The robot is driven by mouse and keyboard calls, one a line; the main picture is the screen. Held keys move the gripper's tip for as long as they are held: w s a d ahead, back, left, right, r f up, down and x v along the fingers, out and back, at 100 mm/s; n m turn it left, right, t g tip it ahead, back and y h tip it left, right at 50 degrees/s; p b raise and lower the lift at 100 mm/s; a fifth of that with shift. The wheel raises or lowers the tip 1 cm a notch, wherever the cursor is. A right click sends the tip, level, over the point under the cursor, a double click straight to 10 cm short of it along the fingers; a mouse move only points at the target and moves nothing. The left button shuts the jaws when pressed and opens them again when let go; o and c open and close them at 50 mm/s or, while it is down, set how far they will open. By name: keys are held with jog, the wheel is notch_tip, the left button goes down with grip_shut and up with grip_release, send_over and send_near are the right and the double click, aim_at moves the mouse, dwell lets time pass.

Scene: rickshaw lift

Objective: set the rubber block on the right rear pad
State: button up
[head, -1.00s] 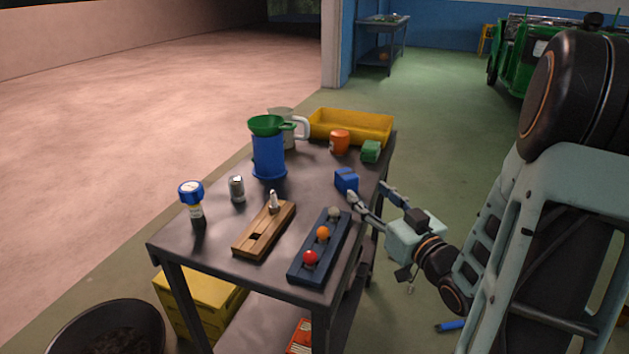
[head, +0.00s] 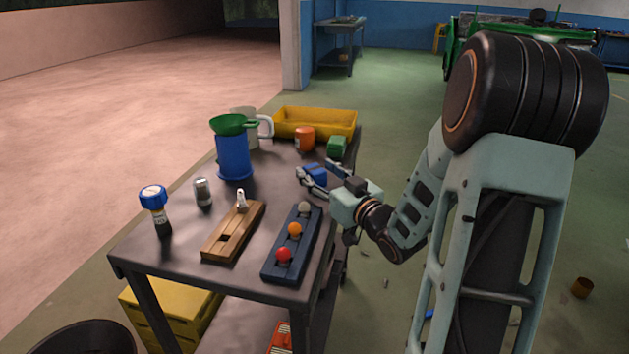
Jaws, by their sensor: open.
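A small blue block (head: 317,173) sits near the right edge of the dark workbench (head: 190,240); I take it for the rubber block, though its material cannot be told. My gripper (head: 318,176) reaches in from the right with its jaws open. One finger lies along the near side of the blue block and the other shows at its far side; whether they touch it cannot be told. A green block (head: 337,145) sits behind it. A green vehicle (head: 462,30) is in the far background, partly hidden by my arm. No rear pad can be made out.
A blue rack with coloured balls (head: 270,262) and a wooden holder (head: 224,240) lie in front. An orange cup (head: 304,138), yellow tray (head: 288,127) and blue container with green funnel (head: 234,157) stand behind. Open floor lies right of the bench.

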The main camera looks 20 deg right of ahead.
jog(key=shift+w+a, duration=0.15)
jog(key=shift+w, duration=0.7)
jog(key=shift+c, duration=0.5)
grip_shut()
jog(key=shift+r, duration=0.1)
